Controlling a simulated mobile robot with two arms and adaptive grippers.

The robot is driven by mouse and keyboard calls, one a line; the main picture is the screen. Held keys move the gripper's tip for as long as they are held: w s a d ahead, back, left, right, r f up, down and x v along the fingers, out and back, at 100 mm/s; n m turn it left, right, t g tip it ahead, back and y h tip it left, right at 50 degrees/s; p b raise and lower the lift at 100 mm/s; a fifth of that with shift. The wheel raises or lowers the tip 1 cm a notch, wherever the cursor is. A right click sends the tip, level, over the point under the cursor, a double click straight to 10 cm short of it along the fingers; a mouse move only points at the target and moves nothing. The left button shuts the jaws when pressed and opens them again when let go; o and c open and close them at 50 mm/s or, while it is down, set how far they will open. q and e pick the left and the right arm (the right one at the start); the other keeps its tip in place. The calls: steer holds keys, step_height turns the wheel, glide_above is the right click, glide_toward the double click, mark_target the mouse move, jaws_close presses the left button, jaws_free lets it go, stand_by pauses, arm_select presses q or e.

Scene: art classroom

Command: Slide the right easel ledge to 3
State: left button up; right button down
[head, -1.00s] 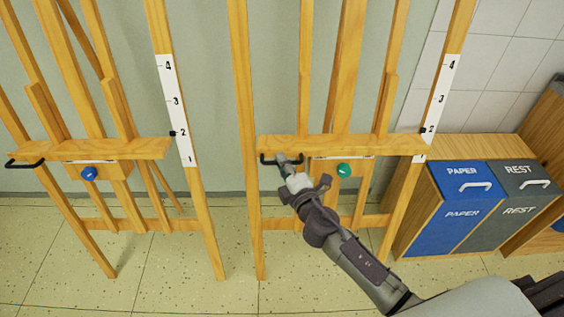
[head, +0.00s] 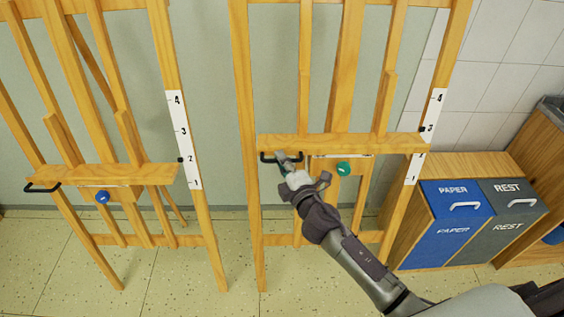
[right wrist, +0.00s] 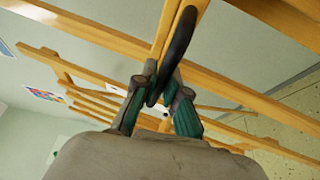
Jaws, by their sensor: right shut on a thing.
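The right easel's wooden ledge (head: 340,142) sits level across its frame. Its black pointer (head: 422,129) is at the 3 on the white scale strip (head: 438,100); the ledge end hides the 2. A green knob (head: 344,168) is below the ledge. My right gripper (head: 284,158) is shut on the black handle (head: 265,157) at the ledge's left front. In the right wrist view, the fingers (right wrist: 160,95) close around the dark handle (right wrist: 180,45). My left gripper is not in view.
The left easel has its own ledge (head: 110,176), a blue knob (head: 102,197) and a pointer near 2. Blue PAPER (head: 448,225) and grey REST (head: 515,215) bins stand right of the right easel. Speckled floor (head: 180,280) lies open in front.

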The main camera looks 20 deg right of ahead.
steer(key=shift+r, duration=0.15)
steer(key=c, duration=1.2)
jaws_free()
steer(key=shift+s, duration=0.1)
steer(key=s+d, duration=0.1)
steer(key=s, duration=1)
steer(key=shift+s+d, duration=0.2)
steer(key=shift+s, duration=0.15)
steer(key=shift+f, duration=0.2)
